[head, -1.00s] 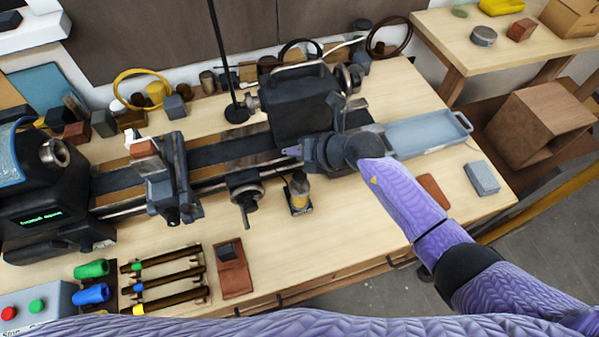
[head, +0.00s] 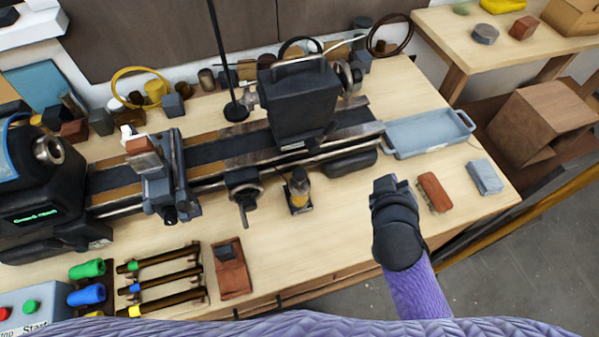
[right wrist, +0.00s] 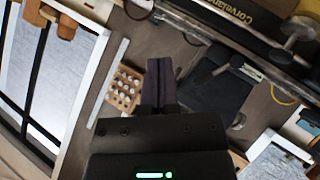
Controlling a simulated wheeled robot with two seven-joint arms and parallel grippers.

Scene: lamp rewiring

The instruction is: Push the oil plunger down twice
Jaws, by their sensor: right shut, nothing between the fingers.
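A small oiler (head: 298,190) with an amber body and a dark top stands upright on the bench, in front of the lathe bed. I take its dark top to be the plunger; how far down it sits is too small to tell. My right gripper (head: 385,184) is to the right of the oiler in the head view, clearly apart from it. In the right wrist view its two dark fingers (right wrist: 160,82) are together with nothing between them. I cannot pick out the oiler in that view. My left gripper is not in view.
The lathe (head: 300,100) runs along the bench behind the oiler, with a handwheel (head: 245,192) just left of it. A red-brown block (head: 433,192), a grey block (head: 485,177) and a blue-grey tray (head: 428,136) are at the right. Bare bench lies between oiler and gripper.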

